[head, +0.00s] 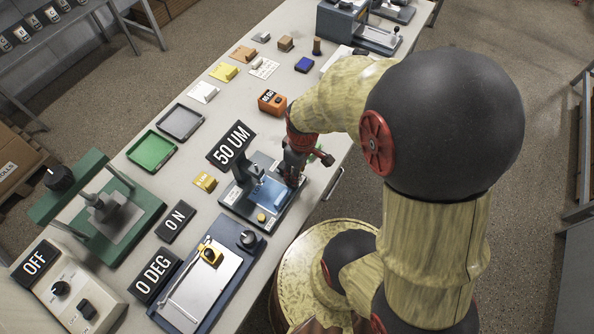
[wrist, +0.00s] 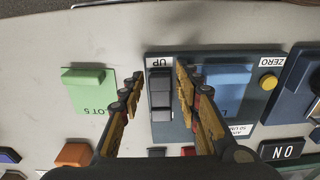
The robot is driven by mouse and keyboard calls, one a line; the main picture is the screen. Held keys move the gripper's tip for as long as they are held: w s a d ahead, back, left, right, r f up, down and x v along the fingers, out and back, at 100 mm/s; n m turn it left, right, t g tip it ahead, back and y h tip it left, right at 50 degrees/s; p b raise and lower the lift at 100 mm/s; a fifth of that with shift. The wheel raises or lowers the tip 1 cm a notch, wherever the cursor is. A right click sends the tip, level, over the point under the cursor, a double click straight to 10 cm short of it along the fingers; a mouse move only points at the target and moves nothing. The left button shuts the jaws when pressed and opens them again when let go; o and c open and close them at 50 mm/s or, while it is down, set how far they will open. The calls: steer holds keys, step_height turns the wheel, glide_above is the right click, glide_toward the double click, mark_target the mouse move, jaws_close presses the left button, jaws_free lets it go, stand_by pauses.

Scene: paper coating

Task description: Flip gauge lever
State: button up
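The gauge (head: 236,197) is a dark blue-grey device at the middle of the bench, with a light blue pad (head: 270,191) and a yellow button. In the wrist view the gauge base (wrist: 246,121) carries "UP" and "ZERO" labels. A dark grey upright block, perhaps the lever (wrist: 161,88), shows by the "UP" label, between the fingers in the picture. My gripper (wrist: 160,82) is open, its fingers apart on either side of that block. I cannot tell whether they touch it. In the head view my gripper (head: 291,174) is over the gauge's right end and hides part of it.
A black "50 UM" sign (head: 231,145) stands behind the gauge. A blue tray with a silver plate (head: 203,285) lies in front of it. An orange "50 SU" box (head: 271,103) is farther back. A green block on a green card (wrist: 88,94) lies left in the wrist view.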

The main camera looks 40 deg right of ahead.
steer(key=shift+o, duration=0.6)
steer(key=shift+r, duration=0.1)
steer(key=shift+r, duration=0.35)
step_height(320, 180, up, 11)
steer(key=shift+s+d, duration=0.15)
steer(key=shift+s, duration=0.25)
